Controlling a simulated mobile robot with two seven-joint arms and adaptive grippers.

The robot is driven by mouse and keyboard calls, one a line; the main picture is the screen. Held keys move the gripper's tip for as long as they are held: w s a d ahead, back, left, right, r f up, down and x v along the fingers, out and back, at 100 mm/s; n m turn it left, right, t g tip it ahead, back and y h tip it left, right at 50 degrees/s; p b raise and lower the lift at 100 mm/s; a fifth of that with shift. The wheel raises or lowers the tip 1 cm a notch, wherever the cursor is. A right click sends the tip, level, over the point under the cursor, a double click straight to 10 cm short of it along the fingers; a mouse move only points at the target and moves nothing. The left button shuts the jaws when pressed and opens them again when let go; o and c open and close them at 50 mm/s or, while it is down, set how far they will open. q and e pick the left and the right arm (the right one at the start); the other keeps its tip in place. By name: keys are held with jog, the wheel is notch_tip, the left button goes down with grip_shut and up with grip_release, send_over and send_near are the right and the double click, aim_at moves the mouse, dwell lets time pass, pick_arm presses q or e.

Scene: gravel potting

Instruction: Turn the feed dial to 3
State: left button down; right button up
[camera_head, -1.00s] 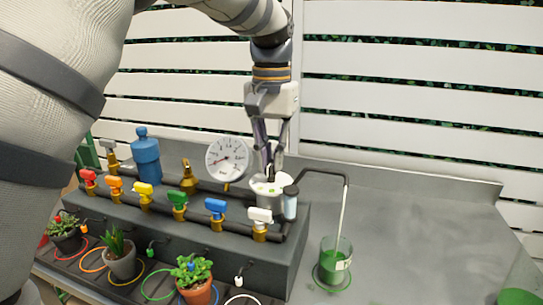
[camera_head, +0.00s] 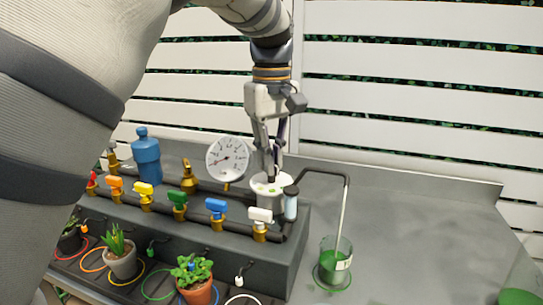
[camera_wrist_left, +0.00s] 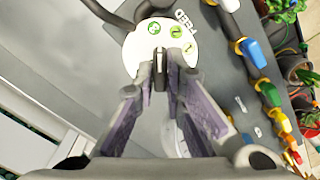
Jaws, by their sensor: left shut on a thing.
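The feed dial (camera_head: 262,187) is a white round top on a pot-like body at the right end of the dark pipe block. The 3 mark (camera_wrist_left: 154,28) lies near the far edge. My left gripper (camera_head: 271,174) comes down from above, its fingers shut on the dial's dark knob (camera_wrist_left: 160,74). The knob points roughly toward the 3 mark; the fingers hide part of it. My right gripper is not in view.
A pressure gauge (camera_head: 228,157) stands just left of the gripper. Coloured valves, among them a white one (camera_head: 260,215) and a blue one (camera_head: 215,208), line the block's front. A green-filled beaker (camera_head: 335,262) stands right, under a bent pipe. The grey bench further right is mostly clear.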

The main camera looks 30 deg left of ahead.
pick_arm(q)
jog(key=shift+n, duration=1.1)
jog(key=c, duration=1.7)
grip_release()
jog(key=shift+o, duration=0.2)
notch_tip(320, 180, up, 12)
